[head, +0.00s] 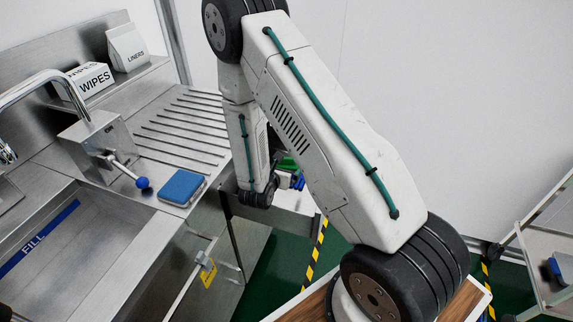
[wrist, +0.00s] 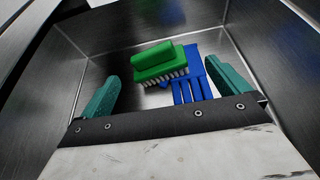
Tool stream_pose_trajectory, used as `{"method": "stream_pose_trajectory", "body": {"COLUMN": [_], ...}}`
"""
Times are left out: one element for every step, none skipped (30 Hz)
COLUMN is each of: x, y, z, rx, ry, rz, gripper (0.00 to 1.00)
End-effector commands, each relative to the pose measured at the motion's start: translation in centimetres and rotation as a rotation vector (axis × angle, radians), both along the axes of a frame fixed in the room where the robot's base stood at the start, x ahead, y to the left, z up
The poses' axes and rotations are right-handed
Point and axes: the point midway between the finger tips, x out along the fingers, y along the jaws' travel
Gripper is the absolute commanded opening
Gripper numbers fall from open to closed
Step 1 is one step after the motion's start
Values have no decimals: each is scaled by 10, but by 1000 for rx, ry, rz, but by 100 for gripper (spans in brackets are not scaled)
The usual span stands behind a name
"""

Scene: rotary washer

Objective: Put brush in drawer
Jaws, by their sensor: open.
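A green brush (wrist: 158,66) with pale bristles lies tilted inside an open metal drawer (wrist: 265,75) in the wrist view. It partly overlaps a blue slatted piece (wrist: 193,90) in the same drawer. My gripper (wrist: 162,70) is open, its two teal fingers apart on either side of the brush and nearer the camera, with nothing visibly held between them. I cannot tell whether the brush touches the drawer floor. In the head view the drawer (head: 270,215) shows below my arm, which hides most of its inside and my gripper.
At left is a metal sink (head: 110,255) with a tap and a blue-knobbed lever (head: 141,182). A blue sponge (head: 182,187) lies on the counter's edge. A wipes box (head: 90,80) and a liners box (head: 127,47) stand on the back shelf. A rack (head: 545,255) stands at right.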

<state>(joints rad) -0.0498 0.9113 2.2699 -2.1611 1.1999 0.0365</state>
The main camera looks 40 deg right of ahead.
Motion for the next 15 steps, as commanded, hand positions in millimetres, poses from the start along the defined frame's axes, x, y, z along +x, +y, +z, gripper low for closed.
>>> {"method": "stream_pose_trajectory", "body": {"x": [-5,-8,-11,-13,-16,-18,-19,-20,-21,-22,-22,-23,-24,-24,-27], "y": [8,12,17,20,23,25,27,28,29,29,28,26,23,19,14], "z": [4,6,9,10,11,13,14,15,17,21,25,34,43,54,72], "rx": [-1,-1,-1,0,-1,-1,0,-1,0,-1,0,1,2,5,10], "ry": [1,0,-1,0,1,1,0,-1,-5,-9,-17,-34,-51,-71,-106], "rz": [3,4,3,2,3,3,1,0,-5,-12,-23,-47,-73,-104,-157], "gripper": [100,100,100,100,100,100,100,100,100,100,100,100,100,100,100]}}
